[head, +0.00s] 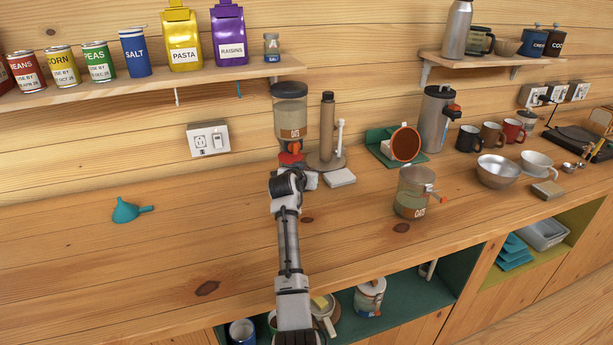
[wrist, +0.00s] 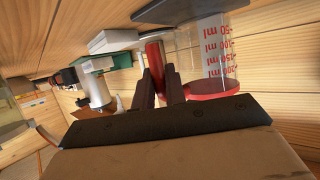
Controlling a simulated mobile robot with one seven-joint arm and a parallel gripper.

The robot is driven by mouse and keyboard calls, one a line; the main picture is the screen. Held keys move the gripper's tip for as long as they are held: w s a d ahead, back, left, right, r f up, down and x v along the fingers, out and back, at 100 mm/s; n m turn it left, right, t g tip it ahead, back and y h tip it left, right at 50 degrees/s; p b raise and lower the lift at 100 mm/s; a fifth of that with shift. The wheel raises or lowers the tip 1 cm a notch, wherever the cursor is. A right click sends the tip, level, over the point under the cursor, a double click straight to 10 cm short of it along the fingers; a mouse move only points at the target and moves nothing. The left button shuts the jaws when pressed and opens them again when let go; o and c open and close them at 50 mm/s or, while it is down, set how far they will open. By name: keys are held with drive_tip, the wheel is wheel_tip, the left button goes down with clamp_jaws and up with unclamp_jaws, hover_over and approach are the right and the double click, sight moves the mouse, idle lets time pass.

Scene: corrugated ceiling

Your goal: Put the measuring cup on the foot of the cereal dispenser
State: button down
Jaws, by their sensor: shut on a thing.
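The cereal dispenser (head: 289,108) stands against the wall in the head view, with a clear hopper, an "OATS" label and an orange outlet. Its foot is mostly hidden behind my gripper. My gripper (head: 297,180) is right in front of the dispenser's lower part. In the wrist view my gripper (wrist: 160,85) is shut on the red handle of the measuring cup (wrist: 205,50). In the head view a red part of the cup (head: 290,158) shows just under the outlet. I cannot tell whether the cup touches the foot.
A brown cylinder on a round stand (head: 327,130) and a white block (head: 340,177) are close on the right. A clear "OATS" canister (head: 415,193) stands further right. A teal funnel (head: 128,210) lies left; the counter between is clear. A shelf (head: 150,84) runs above.

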drive_tip(key=shift+b+x, duration=0.45)
drive_tip(key=shift+x, duration=0.6)
drive_tip(key=shift+s+f, duration=0.15)
drive_tip(key=shift+f, duration=0.25)
drive_tip(key=shift+f, duration=0.1)
drive_tip(key=c, duration=1.4)
unclamp_jaws()
drive_tip(key=shift+c, duration=0.2)
drive_tip(key=shift+s+a+r, duration=0.1)
drive_tip(key=shift+s+r, duration=0.15)
drive_tip(key=p+v, duration=0.1)
drive_tip(key=v, duration=1)
drive_tip(key=shift+s+p, duration=0.2)
drive_tip(key=shift+p, duration=0.15)
